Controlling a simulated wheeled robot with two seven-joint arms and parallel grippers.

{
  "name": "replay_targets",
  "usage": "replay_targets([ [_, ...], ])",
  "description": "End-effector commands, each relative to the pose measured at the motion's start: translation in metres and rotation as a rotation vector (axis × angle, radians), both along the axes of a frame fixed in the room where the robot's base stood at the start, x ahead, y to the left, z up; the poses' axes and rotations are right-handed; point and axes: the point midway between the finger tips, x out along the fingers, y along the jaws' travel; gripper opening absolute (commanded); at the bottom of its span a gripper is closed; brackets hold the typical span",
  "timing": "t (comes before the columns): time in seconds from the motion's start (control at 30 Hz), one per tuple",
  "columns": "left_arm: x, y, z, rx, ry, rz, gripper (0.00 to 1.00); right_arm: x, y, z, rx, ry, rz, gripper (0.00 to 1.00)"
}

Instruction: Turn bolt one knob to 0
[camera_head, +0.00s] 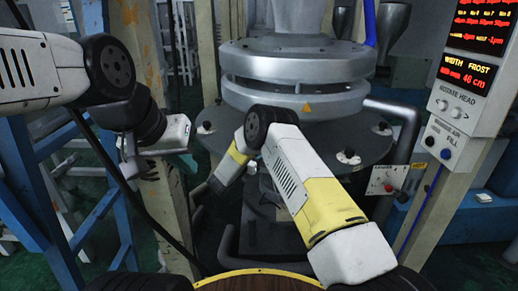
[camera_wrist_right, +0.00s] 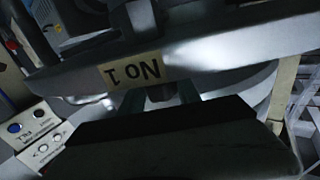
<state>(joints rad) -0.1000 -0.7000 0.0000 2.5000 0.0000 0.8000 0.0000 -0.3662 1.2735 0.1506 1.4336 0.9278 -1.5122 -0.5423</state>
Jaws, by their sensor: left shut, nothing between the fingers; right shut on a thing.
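The bolt one knob (camera_wrist_right: 160,93) is a small dark block in the right wrist view, beside a cream label reading "No 1" (camera_wrist_right: 135,71), which appears upside down. My right gripper (camera_wrist_right: 163,98) is shut on it, with greenish fingers on both sides; its dark body covers the lower middle. The knob's pointer and any scale are not visible. In the head view my right arm folds in front of the machine, and I cannot make out its fingertips or the held knob. My left gripper (camera_head: 132,168) is shut and empty, in the air left of the machine.
The grey die machine (camera_head: 295,75) has a wide flange with several small knobs (camera_head: 347,156) around it. A control box (camera_head: 455,110) with buttons and a red-lettered display stands at the right. Blue frames (camera_head: 40,205) stand close to my left arm.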

Motion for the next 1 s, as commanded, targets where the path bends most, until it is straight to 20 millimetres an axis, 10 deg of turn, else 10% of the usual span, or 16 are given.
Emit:
replay_targets([
  [0.57, 0.0, 0.0, 0.0, 0.0, 0.0, 0.0, 0.0, 0.0003, 0.0005, 0.0006, 0.001, -0.003, -0.032, 0.0],
  [0.6, 0.0, 0.0, 0.0, 0.0, 0.0, 0.0, 0.0, 0.0003, 0.0005, 0.0006, 0.001, -0.003, -0.032, 0.47],
  [0.67, 0.0, 0.0, 0.0, 0.0, 0.0, 0.0, 0.0, 0.0003, 0.0005, 0.0005, 0.0, -0.001, -0.032, 0.59],
  [1.0, 0.0, 0.0, 0.0, 0.0, 0.0, 0.0, 0.0, -0.0007, 0.001, 0.0003, 0.0, -0.001, -0.032, 0.61],
])
